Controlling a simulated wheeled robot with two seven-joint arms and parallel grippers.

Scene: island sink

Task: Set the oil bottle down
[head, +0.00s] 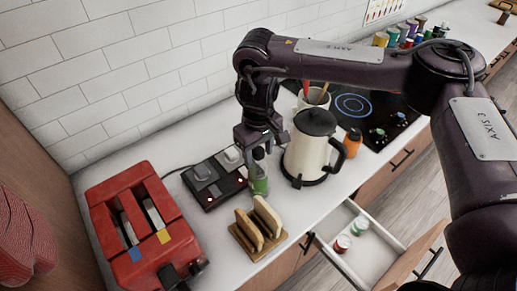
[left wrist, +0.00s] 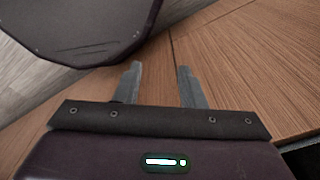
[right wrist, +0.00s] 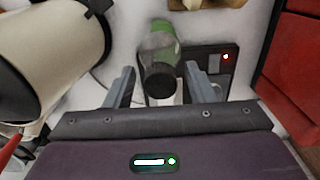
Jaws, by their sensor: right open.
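The oil bottle (head: 259,182), green with a dark top, stands upright on the white counter (head: 222,226), between the kettle and the black switch panel. In the right wrist view the bottle (right wrist: 161,62) shows its dark top and green body. My right gripper (head: 259,142) is at the bottle's top from above. Its fingers are open, one on each side of the bottle, with a visible gap at both sides in the right wrist view. My left gripper (left wrist: 160,85) is open and empty over brown wood panels; it does not show in the head view.
A cream kettle (head: 305,155) stands close right of the bottle, and a black switch panel (head: 213,180) close left. A toast rack (head: 258,229) is in front, a red toaster (head: 136,225) at left. An open drawer (head: 352,262) holds small jars.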

